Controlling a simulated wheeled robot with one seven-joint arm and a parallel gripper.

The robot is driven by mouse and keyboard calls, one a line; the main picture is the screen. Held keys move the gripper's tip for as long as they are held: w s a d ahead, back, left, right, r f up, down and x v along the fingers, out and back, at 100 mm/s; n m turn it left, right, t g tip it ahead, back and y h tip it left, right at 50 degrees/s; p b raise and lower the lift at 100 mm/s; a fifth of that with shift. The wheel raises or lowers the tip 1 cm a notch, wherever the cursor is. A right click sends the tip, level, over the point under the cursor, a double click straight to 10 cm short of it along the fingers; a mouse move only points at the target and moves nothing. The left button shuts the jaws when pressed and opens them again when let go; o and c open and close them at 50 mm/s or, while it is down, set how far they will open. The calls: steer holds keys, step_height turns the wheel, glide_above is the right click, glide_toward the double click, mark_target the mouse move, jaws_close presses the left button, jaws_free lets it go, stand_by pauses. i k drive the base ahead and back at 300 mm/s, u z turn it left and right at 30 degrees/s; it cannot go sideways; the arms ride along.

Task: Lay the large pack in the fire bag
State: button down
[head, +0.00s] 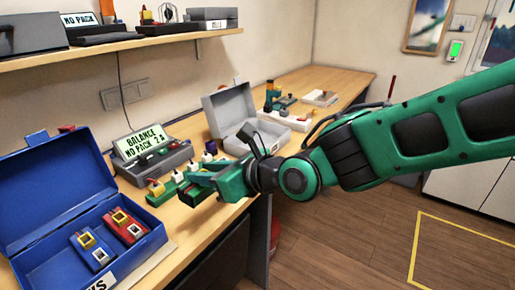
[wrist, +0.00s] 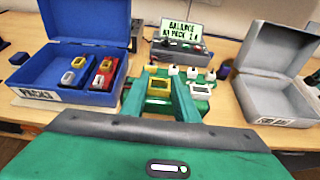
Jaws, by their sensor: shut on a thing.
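My gripper (head: 190,186) is shut on a green pack, the large one, which shows in the wrist view with a yellow connector (wrist: 158,86) between the fingers and a white connector (wrist: 200,88) right of them. The fingers hide part of the pack, and its green blends with theirs. It is in front of the charger, near the table's front edge; I cannot tell whether it touches anything below. The open grey case (head: 213,112), apparently the fire bag, stands right of the charger with its lid up. It also shows in the wrist view (wrist: 243,96).
The charger (head: 178,156) displays "BALANCE NO PACK 2A". An open blue box (head: 40,245) at left holds a blue pack (head: 88,248) and a red pack (head: 122,225). White plugs (wrist: 192,73) stand behind the fingers. More equipment (head: 285,102) lies beyond the grey case; a shelf (head: 130,45) runs above.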

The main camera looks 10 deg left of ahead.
mark_target(259, 145)
steer(key=i, duration=1)
